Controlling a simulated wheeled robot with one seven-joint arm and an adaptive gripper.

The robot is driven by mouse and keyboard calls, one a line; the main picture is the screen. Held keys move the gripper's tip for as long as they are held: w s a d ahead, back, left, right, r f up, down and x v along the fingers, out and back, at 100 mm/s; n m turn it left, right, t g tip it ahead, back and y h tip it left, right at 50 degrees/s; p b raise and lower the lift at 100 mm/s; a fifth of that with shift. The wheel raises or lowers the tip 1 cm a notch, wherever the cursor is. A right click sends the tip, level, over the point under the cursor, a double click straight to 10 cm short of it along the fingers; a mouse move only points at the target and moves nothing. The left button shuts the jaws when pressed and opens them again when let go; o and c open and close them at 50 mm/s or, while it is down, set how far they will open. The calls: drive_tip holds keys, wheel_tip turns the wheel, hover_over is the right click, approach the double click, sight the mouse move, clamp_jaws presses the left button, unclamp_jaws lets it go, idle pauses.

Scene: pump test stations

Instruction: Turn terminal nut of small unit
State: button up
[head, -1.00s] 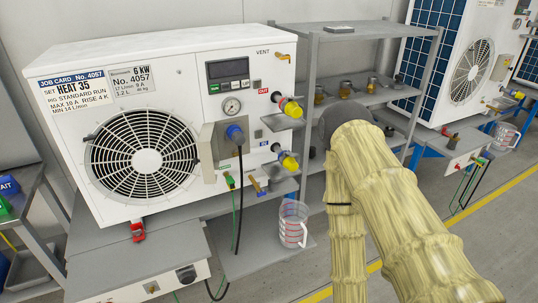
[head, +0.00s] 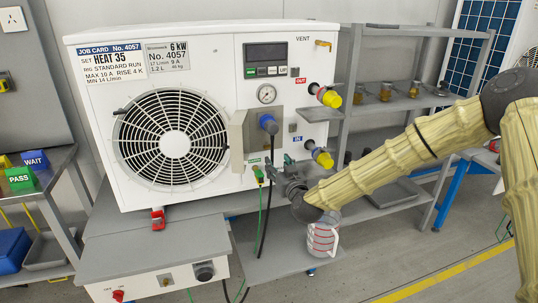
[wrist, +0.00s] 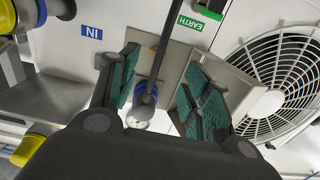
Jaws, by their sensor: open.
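The small unit (head: 205,35) is a white 6 kW box with a round fan grille, standing on a grey bench. Below its blue plug (head: 268,124), a green cable meets the green earth connection (head: 258,173) low on the front. The terminal nut itself cannot be made out. My gripper (head: 288,180) is in front of the lower right of the unit, right of the earth connection. In the wrist view, its green-padded fingers (wrist: 158,88) are apart, with the blue plug and its black cable showing between them. The EARTH label (wrist: 193,23) lies beyond the right finger.
Yellow-capped pipe fittings (head: 328,96) stick out on the unit's right. A measuring jug (head: 322,238) stands below my gripper. A green cable (head: 264,210) and a black cable hang in front of the bench. Shelves (head: 405,102) with jars stand behind on the right.

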sight(269, 147)
drive_tip(key=x, duration=0.7)
drive_tip(key=r+x, duration=0.1)
drive_tip(key=x, duration=0.3)
drive_tip(key=shift+w, duration=0.2)
drive_tip(key=shift+d, duration=0.1)
drive_tip(key=c, duration=1)
